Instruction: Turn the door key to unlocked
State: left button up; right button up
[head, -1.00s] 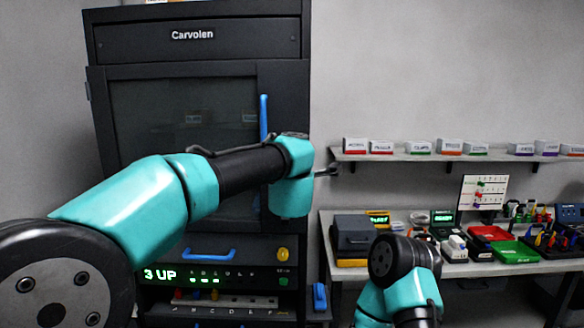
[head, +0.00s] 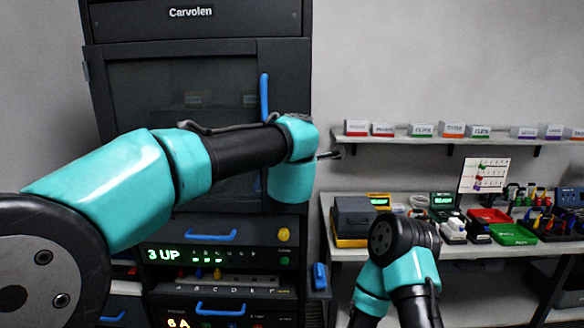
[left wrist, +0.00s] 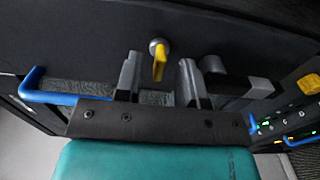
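The yellow door key (left wrist: 158,60) shows in the left wrist view, on a round lock on the dark cabinet door (left wrist: 80,45). It hangs roughly upright in the picture. My left gripper (left wrist: 160,78) is open, with one grey finger on each side of the key. I cannot tell how far the fingertips are from the door, and nothing is gripped. In the head view, my left wrist hides the lock and the key in front of the cabinet (head: 180,105). My right arm is at lower right in the head view, but its gripper is out of view.
A vertical blue door handle (head: 264,97) is close to my left wrist. Below are a blue drawer handle (head: 212,236), a yellow knob (head: 284,234) and a green "3 UP" display (head: 164,254). A bench (head: 350,253) with trays and tools stands at right under a shelf (head: 400,138).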

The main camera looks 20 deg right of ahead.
pick_arm(q)
jog(key=v, duration=1.5)
jog(key=w+a+f+m+g+y, duration=0.1)
jog(key=w+a+f+m+g, duration=0.15)
jog(key=a+f, duration=0.8)
jog(key=w+a+f+m+g, duration=0.2)
jog(key=w+a+f+m, duration=0.15)
jog(key=f, duration=1.35)
jog(key=w+a+f+m+g+y, duration=0.15)
jog(key=w+a+f, duration=0.35)
jog(key=f, duration=0.8)
jog(key=s+a+f+m+g, duration=0.25)
jog(key=s+a+f, duration=0.2)
jog(key=f, duration=0.35)
jog(key=s+a+f+m+g, duration=0.1)
jog(key=s+a+f+g, duration=0.25)
jog(key=a+f, duration=0.3)
jog(key=s+a+f+m+g, duration=0.1)
jog(key=s+a+f+g, duration=0.1)
jog(key=s+f, duration=0.4)
jog(key=s+a+f+g+h, duration=0.1)
jog(key=s+a+f, duration=0.4)
jog(key=s, duration=0.6)
jog(key=shift+s+f+m+g, duration=0.35)
jog(key=shift+f+m+g, duration=0.05)
jog(key=shift+f+g, duration=0.4)
